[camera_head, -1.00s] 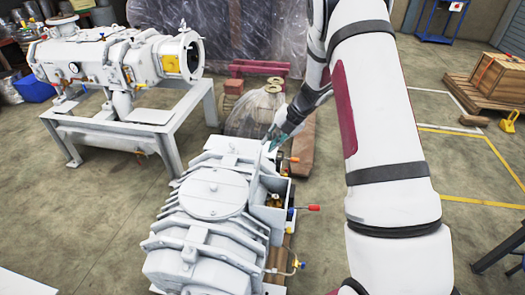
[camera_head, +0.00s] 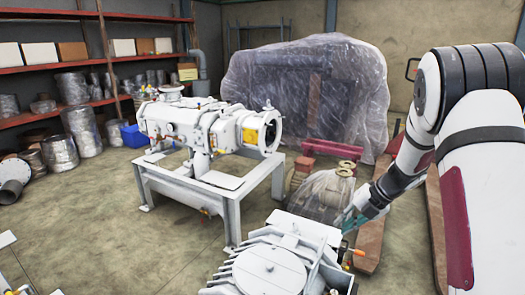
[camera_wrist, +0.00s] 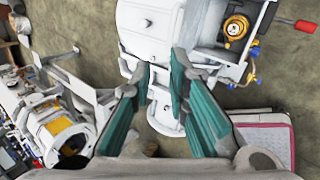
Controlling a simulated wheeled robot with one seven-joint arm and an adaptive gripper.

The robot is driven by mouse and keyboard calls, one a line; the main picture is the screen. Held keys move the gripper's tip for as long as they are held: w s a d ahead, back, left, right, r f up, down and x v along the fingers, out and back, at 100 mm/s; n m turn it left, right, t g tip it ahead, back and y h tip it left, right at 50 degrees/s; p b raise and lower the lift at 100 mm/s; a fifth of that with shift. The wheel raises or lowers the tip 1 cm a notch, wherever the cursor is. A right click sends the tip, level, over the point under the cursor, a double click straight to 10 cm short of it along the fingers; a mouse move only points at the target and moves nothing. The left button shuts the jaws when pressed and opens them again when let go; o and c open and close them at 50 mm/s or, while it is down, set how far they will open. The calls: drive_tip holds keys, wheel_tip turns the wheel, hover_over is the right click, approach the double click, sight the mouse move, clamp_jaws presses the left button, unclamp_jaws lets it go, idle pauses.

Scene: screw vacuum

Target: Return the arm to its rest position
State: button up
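My gripper (camera_wrist: 163,88) shows in the wrist view with its two teal-padded fingers apart and nothing between them. It hangs above the white vacuum machine (camera_wrist: 155,30), whose flange end lies beyond the fingertips. In the head view my gripper (camera_head: 350,217) is small, at the end of my arm on the right, above the far right end of the near white machine (camera_head: 270,265). The front of that machine is cut off by the bottom edge.
A second white machine (camera_head: 205,125) stands on a white metal frame (camera_head: 235,195) to the left. A plastic-wrapped bulk (camera_head: 305,85) stands behind. Red shelves (camera_head: 60,65) line the left wall. A red-handled valve (camera_wrist: 305,25) sticks out beside the near machine.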

drive_tip(key=s+a+r+n+h+p, duration=0.15)
drive_tip(key=s+a+r+n, duration=0.35)
drive_tip(key=s+r+n, duration=0.5)
drive_tip(key=s+a+r+n+y+p, duration=0.1)
drive_tip(key=s+a+r+n+p, duration=0.3)
drive_tip(key=s+r+n, duration=0.6)
drive_tip(key=s+r+n+h+p, duration=0.1)
drive_tip(key=s+r+n, duration=0.2)
drive_tip(key=s+n, duration=0.3)
drive_tip(key=s+a+r+n+h+p, duration=0.1)
drive_tip(key=s+r+n+h, duration=0.1)
drive_tip(key=s+r+n, duration=0.2)
drive_tip(key=s+r+n+h+p, duration=0.1)
drive_tip(key=s+r+n+p, duration=0.1)
drive_tip(key=s+n, duration=0.8)
drive_tip(key=shift+s+a+r+n+t+h, duration=0.2)
drive_tip(key=shift+r+n+t+h, duration=0.2)
drive_tip(key=shift+r+n, duration=0.25)
